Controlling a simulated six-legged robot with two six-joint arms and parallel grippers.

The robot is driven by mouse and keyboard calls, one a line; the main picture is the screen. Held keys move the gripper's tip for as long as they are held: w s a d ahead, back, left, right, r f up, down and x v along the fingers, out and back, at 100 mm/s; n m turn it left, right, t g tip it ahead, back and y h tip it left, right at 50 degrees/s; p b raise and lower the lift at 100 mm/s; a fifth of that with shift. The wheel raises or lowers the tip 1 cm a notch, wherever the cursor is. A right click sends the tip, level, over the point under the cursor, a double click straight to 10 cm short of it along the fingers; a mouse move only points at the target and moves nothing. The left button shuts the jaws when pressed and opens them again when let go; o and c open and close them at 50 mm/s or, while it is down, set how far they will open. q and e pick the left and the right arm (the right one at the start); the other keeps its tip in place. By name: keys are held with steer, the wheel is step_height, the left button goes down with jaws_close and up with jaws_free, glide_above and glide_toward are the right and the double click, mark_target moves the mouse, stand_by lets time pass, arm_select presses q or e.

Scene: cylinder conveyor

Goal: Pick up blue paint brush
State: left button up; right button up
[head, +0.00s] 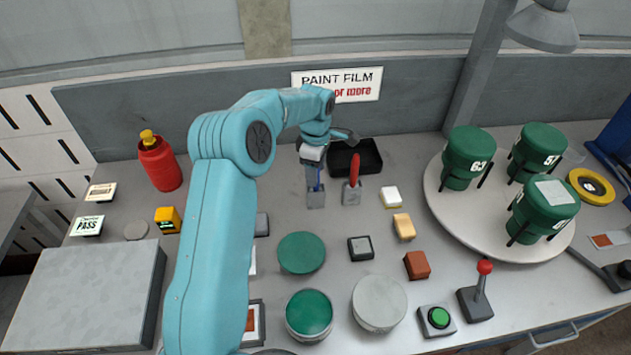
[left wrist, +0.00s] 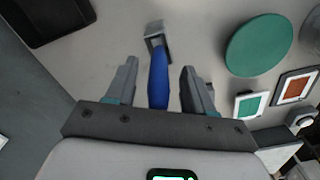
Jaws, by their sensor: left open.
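The blue paint brush (left wrist: 158,80) shows in the left wrist view, its blue handle between the two fingers of my left gripper (left wrist: 158,85). The handle stands in a small grey holder (left wrist: 154,30). A gap shows on each side of the handle, so the fingers are open around it. In the head view my left gripper (head: 313,165) is above the grey holder (head: 316,200), and only a thin strip of the blue handle (head: 318,182) shows; the rest is hidden by the gripper. My right gripper is not in either view.
A red-handled tool (head: 354,170) stands in a second holder just right of the brush. A black tray (head: 368,154) lies behind them. Green discs (head: 301,253), a round turntable with green canisters (head: 468,215), a joystick (head: 478,295) and a red bottle (head: 160,163) stand around.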

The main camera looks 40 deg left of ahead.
arm_select(q)
steer(key=shift+a+f, duration=0.1)
steer(key=shift+f, duration=0.15)
jaws_close()
steer(key=shift+w, duration=0.1)
